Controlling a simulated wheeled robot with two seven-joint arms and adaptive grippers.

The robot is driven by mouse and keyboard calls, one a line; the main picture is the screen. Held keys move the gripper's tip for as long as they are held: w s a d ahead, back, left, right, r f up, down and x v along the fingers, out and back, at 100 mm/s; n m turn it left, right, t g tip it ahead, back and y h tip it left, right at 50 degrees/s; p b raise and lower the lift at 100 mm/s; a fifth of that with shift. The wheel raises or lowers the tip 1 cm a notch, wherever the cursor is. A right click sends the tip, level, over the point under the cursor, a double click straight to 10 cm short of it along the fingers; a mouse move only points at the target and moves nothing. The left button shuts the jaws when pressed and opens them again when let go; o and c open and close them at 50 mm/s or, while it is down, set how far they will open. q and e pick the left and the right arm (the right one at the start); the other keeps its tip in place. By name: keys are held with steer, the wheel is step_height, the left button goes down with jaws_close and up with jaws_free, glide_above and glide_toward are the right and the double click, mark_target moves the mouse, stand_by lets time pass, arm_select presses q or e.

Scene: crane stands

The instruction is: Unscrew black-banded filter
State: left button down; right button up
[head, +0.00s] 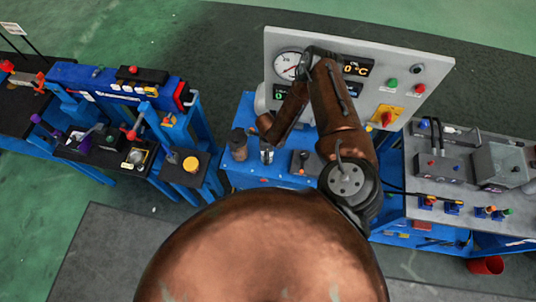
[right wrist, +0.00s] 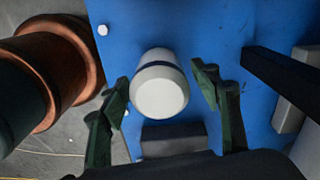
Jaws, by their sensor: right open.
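The black-banded filter (right wrist: 160,88) is a white, rounded cylinder with a dark band around its upper part. In the right wrist view it stands out from a blue panel. My right gripper (right wrist: 160,76) is open, with one dark green finger on each side of the filter. Gaps show between the fingers and the filter, and it is not gripped. In the head view my right arm reaches over the blue stand, and its gripper (head: 267,150) is small and partly hidden by the arm. I cannot clearly make out the filter there. My left gripper is not in view.
A grey panel (head: 430,75) with a gauge and buttons rises behind the blue stand (head: 240,175). A brownish cylinder (head: 238,143) stands left of the gripper. A grey block (right wrist: 174,138) sits just below the filter. Other workbenches stand left and right.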

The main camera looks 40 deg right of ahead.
steer(key=m+p, duration=0.1)
steer(key=m, duration=0.2)
steer(key=shift+r, duration=0.1)
steer(key=shift+m+p, duration=0.35)
steer(key=shift+m, duration=0.35)
steer(key=shift+m+p, duration=0.55)
steer(key=shift+m, duration=0.65)
steer(key=m+p, duration=0.1)
steer(key=m, duration=0.2)
steer(key=shift+s+m, duration=0.1)
steer(key=shift+m, duration=0.3)
steer(key=m+p, duration=0.1)
steer(key=m, duration=0.4)
steer(key=shift+p, duration=0.4)
steer(key=m+p, duration=0.1)
steer(key=m, duration=0.3)
